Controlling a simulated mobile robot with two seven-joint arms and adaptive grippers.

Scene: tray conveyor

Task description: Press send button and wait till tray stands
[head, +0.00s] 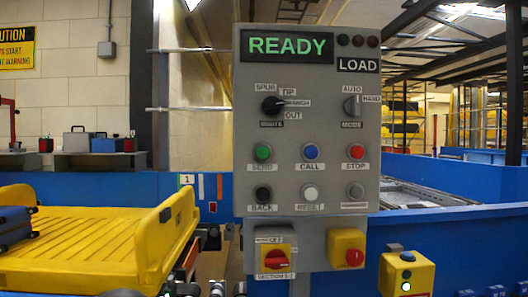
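The green SEND button (263,152) is at the left of the upper button row on the grey control panel (333,205). The panel display (290,46) reads READY in green. A yellow tray (95,245) lies level at the left, its raised end wall towards the panel, with a dark blue suitcase (14,226) on it.
The panel also has a blue CALL button (310,152), a red STOP button (356,152), a black BACK button (263,193) and two knobs. Blue conveyor walls run behind.

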